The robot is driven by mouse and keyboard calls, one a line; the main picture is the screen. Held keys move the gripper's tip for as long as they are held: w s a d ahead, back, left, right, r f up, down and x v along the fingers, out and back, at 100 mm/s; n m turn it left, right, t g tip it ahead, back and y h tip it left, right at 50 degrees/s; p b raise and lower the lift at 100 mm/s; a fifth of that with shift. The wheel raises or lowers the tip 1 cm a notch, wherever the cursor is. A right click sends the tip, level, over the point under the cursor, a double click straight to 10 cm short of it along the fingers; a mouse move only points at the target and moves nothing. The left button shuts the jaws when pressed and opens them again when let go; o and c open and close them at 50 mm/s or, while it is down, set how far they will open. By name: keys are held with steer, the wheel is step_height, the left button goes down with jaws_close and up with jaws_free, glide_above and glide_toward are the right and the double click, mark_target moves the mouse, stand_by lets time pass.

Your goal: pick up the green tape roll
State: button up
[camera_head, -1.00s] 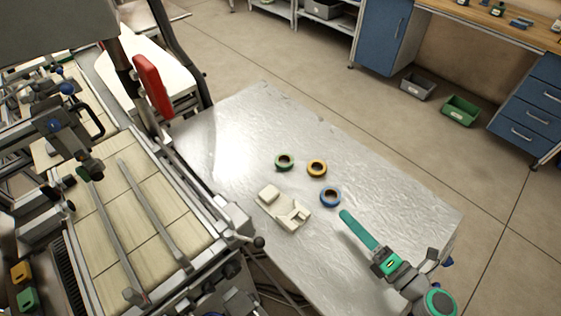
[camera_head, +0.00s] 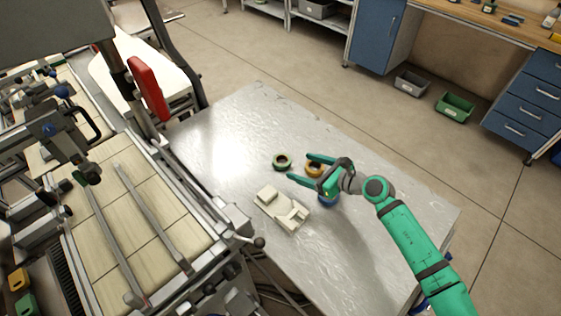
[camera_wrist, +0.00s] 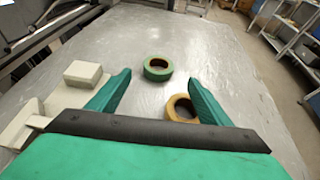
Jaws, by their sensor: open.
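The green tape roll (camera_head: 282,161) lies flat on the metal table (camera_head: 237,116). In the wrist view the green tape roll (camera_wrist: 158,68) is ahead of my fingertips, roughly between their lines and clear of both. My gripper (camera_head: 299,167) is open and empty, its two fingers pointing toward the green roll from the right. In the wrist view my gripper (camera_wrist: 162,80) shows both green fingers spread apart.
A yellow-orange tape roll (camera_head: 314,170) lies right by my gripper, partly covered by it; it also shows beside the right finger (camera_wrist: 180,108). A blue tape roll (camera_head: 328,201) is mostly hidden under my gripper. A cream dispenser (camera_head: 283,209) lies near the left finger. The table beyond the green roll is clear.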

glide_toward(277, 159)
steer(key=shift+f+x, duration=0.2)
steer(key=shift+x, duration=2.35)
steer(key=shift+w+d, duration=0.1)
steer(key=shift+d, duration=0.1)
steer(key=c, duration=1.1)
